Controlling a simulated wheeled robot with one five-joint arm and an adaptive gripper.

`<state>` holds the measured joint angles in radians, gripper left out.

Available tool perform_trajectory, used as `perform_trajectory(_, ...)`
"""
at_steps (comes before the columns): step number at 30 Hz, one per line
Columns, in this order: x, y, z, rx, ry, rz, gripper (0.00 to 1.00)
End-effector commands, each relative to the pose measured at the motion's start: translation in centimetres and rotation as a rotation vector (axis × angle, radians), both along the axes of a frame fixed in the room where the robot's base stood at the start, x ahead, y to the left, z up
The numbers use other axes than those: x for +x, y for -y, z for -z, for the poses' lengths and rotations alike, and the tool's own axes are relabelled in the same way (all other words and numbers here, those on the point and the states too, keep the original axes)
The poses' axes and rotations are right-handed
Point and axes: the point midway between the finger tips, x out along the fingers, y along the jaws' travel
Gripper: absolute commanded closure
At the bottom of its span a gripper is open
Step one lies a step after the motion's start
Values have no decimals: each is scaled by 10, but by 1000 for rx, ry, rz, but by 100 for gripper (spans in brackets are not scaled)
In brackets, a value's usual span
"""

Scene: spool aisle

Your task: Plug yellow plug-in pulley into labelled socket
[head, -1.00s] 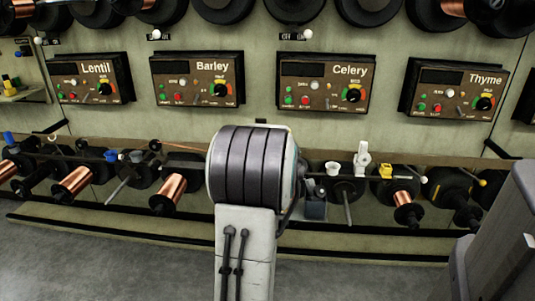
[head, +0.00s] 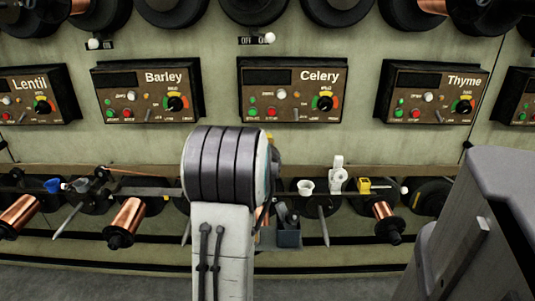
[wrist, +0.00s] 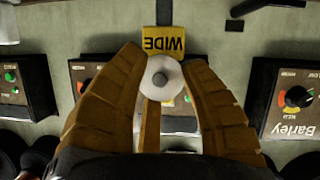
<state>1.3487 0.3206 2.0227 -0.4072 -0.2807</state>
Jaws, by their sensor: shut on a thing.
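In the head view my arm hides most of the gripper and the held piece; only a bit of yellow shows beside the arm. I cannot make out the labelled socket.
Panels marked Barley (head: 148,95), Celery (head: 292,92) and Thyme (head: 432,95) line the wall. The rail below bears a white cup (head: 306,187), a white piece (head: 338,175), another yellow piece (head: 364,186) and copper spools (head: 128,218). A grey machine (head: 478,230) stands at the right.

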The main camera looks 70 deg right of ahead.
Motion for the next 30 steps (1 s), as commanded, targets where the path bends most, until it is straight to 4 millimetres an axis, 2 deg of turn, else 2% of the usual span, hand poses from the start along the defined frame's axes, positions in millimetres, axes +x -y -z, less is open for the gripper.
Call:
perform_trajectory(22, -1, -2, 1, -15, 2, 1, 97)
perform_trajectory(30, -1, -2, 21, -13, 2, 0, 97)
